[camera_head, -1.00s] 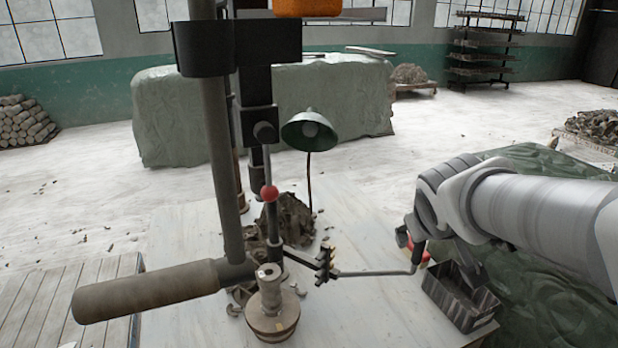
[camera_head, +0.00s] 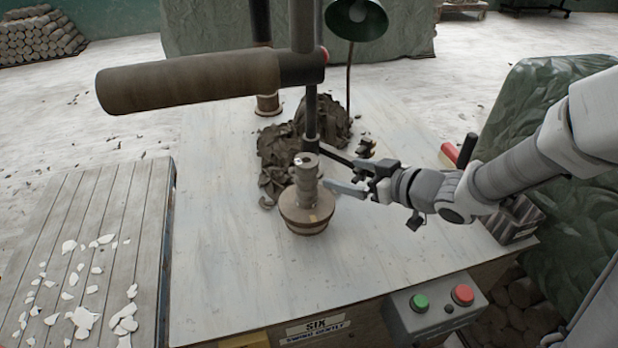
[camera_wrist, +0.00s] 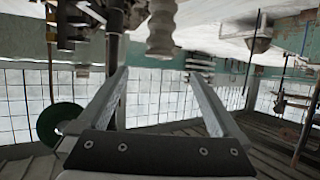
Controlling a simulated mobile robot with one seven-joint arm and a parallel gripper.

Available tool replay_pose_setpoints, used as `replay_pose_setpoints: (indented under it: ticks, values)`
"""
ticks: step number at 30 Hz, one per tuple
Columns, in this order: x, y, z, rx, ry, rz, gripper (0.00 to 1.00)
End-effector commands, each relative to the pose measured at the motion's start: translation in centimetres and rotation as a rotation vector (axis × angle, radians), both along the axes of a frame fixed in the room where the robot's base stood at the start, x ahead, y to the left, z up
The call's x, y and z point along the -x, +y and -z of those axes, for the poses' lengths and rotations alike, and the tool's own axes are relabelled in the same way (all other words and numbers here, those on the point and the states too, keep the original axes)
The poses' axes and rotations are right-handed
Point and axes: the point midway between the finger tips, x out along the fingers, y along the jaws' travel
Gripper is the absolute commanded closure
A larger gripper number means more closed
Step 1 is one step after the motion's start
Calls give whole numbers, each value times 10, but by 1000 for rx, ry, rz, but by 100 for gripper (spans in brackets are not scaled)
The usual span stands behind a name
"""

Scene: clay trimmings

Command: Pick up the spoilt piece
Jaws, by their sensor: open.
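A ridged, grey-brown clay piece (camera_head: 307,178) stands upright on a round wooden-looking block (camera_head: 306,222) on the pale tabletop; I take it for the spoilt piece. A pale ridged form (camera_wrist: 162,28), seemingly the same piece, shows upside down in the wrist view, beyond the fingertips and roughly between them. My gripper (camera_head: 338,183) comes in from the right with its tips close beside the piece. In the wrist view my gripper (camera_wrist: 156,72) has its two fingers wide apart with nothing between them. I cannot tell whether a finger touches the piece.
A machine post (camera_head: 310,115) with a thick horizontal cylinder (camera_head: 190,82) stands over the piece. Dark clay trimmings (camera_head: 325,122) lie behind it. A green lamp (camera_head: 357,20) stands behind. A control box (camera_head: 436,308) is at the front. The tabletop's left side is clear.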

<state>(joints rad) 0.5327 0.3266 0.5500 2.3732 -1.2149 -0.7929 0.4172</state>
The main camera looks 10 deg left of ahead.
Motion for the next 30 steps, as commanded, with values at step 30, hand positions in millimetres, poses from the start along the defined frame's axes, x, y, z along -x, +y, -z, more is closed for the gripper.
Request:
replay_pose_setpoints:
  ticks: [30]
  values:
    - [-84,113,64,-3,0,-5,0]
